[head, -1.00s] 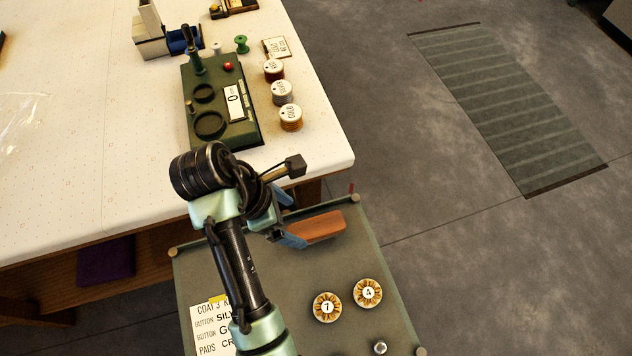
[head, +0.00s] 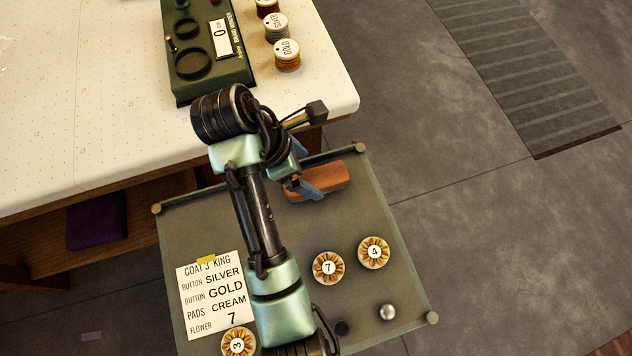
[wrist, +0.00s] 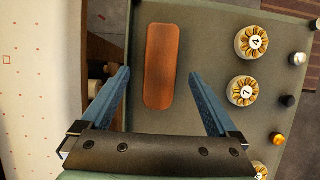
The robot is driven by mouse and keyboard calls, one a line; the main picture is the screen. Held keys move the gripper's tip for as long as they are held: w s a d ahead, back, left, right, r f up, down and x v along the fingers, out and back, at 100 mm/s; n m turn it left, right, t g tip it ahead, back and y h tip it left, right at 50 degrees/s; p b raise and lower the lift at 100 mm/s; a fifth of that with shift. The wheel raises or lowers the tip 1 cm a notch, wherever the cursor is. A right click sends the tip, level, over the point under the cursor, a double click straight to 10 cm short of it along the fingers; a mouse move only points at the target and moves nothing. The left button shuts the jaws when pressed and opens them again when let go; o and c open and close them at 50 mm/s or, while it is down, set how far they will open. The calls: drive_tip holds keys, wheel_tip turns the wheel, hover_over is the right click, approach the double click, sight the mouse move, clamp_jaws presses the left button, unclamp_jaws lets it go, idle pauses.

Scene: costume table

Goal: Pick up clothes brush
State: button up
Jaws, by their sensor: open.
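The clothes brush (head: 323,181) appears as a brown wooden block with rounded ends, lying on the grey-green tray top (head: 330,222) near its far edge. Its underside is hidden. In the wrist view the brush (wrist: 159,75) lies lengthwise ahead of my gripper (wrist: 160,73), its near end between the two blue fingers, with space on both sides. My gripper (head: 302,169) is open and empty. In the head view one finger overlaps the brush's left end; I cannot tell how far above it the fingers are.
Flower rosettes marked 7 (head: 328,267), 4 (head: 374,252) and 3 (head: 238,343) lie on the tray top, with a silver knob (head: 387,312) and a note card (head: 212,294). A white table (head: 120,110) carrying a green device (head: 208,50) and labelled spools (head: 287,56) stands beyond.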

sight(314, 178)
drive_tip(key=b+x, duration=0.1)
drive_tip(key=x, duration=0.4)
drive_tip(key=shift+f, duration=0.1)
drive_tip(key=shift+f+p, duration=0.25)
drive_tip(key=shift+p, duration=0.2)
idle(0.7)
clamp_jaws()
idle(0.4)
drive_tip(key=shift+b, duration=0.6)
wheel_tip(314, 178, up, 11)
drive_tip(key=p, duration=0.6)
drive_tip(key=shift+f, duration=0.2)
